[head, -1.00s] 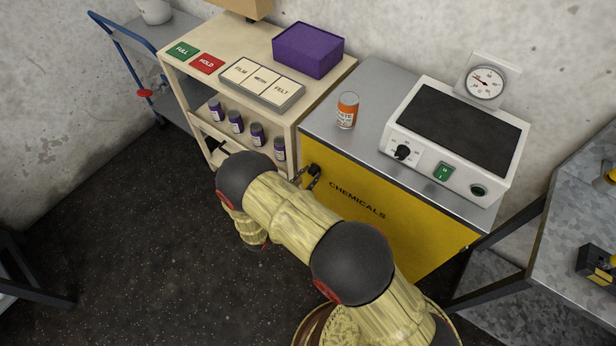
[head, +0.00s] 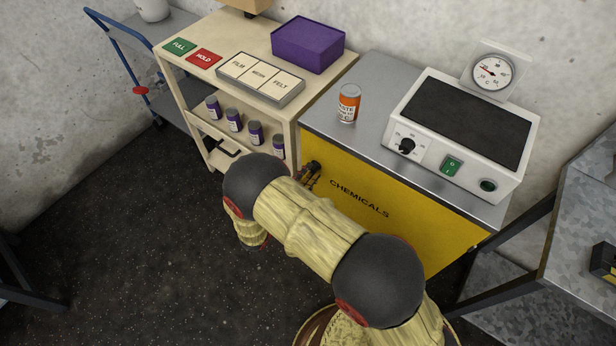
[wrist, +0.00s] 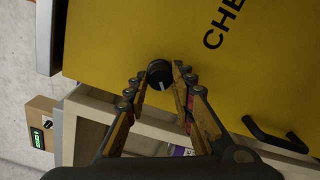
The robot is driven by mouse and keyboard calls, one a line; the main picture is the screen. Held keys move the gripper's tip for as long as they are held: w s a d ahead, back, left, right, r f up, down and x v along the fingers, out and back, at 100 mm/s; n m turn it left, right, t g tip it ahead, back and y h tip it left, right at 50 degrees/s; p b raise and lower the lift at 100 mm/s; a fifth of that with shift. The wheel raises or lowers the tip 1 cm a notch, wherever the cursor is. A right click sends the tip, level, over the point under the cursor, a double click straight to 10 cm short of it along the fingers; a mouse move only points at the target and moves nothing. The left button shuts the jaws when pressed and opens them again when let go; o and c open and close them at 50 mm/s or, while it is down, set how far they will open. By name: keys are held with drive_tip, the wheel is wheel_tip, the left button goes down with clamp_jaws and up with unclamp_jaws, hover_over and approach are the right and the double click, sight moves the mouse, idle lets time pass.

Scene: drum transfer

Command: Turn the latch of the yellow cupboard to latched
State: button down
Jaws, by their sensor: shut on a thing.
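The yellow cupboard (head: 400,212) stands under the grey worktop, its front marked CHEMICALS. Its latch, a round black knob (wrist: 159,73) with a pale mark, sits near the door's edge in the wrist view. The mark points down in that picture. In the head view the latch (head: 314,167) shows at the door's upper left. My gripper (wrist: 160,80) is shut on the latch, one fingertip on each side of it. In the head view my gripper (head: 309,178) is mostly hidden behind my arm.
A black door handle (wrist: 276,139) is at the right of the wrist view. A cream shelf (head: 225,50) with several purple-labelled jars adjoins the cupboard on the left. An orange jar (head: 348,103) and a white hotplate (head: 461,130) stand on the worktop.

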drive_tip(key=m+b, duration=0.2)
drive_tip(key=m, duration=0.2)
drive_tip(key=shift+f+m+b, duration=0.15)
drive_tip(key=shift+m+b, duration=0.15)
drive_tip(key=shift+b, duration=0.1)
drive_tip(key=shift+m+b, duration=1.05)
drive_tip(key=shift+m, duration=0.45)
drive_tip(key=c, duration=1.5)
unclamp_jaws()
drive_tip(key=shift+s, duration=0.1)
drive_tip(key=v, duration=1.2)
